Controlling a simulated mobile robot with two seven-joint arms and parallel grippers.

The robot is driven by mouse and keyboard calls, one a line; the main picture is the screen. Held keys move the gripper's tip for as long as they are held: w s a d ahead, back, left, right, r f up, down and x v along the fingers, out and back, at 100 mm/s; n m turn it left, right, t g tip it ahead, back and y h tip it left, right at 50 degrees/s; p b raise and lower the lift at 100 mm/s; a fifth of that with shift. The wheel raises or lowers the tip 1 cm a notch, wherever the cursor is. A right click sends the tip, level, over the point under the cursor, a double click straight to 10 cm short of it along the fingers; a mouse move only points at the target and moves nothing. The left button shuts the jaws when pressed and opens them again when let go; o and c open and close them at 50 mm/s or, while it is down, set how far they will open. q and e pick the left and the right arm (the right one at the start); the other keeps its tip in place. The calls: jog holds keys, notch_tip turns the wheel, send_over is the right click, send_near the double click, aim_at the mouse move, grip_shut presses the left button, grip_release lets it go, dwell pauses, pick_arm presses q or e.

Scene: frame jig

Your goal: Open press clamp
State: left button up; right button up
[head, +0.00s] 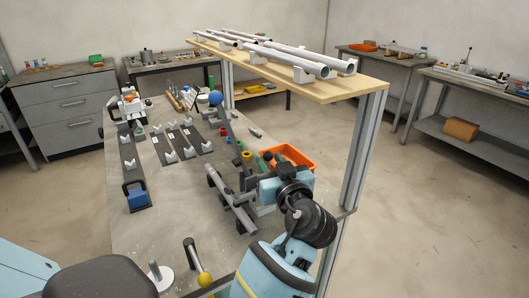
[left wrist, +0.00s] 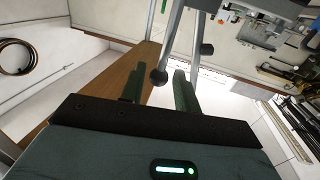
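I cannot match this knob surely to one in the head view. A lever with a blue ball (head: 216,98) stands farther back on the bench. My right gripper is not in view.
The grey bench (head: 170,215) carries cradle rails (head: 180,145) at the left and an orange bin (head: 288,157) behind my gripper.

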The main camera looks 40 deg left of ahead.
pick_arm(q)
jog(key=shift+x, duration=2.05)
jog(key=shift+c, duration=0.2)
grip_shut()
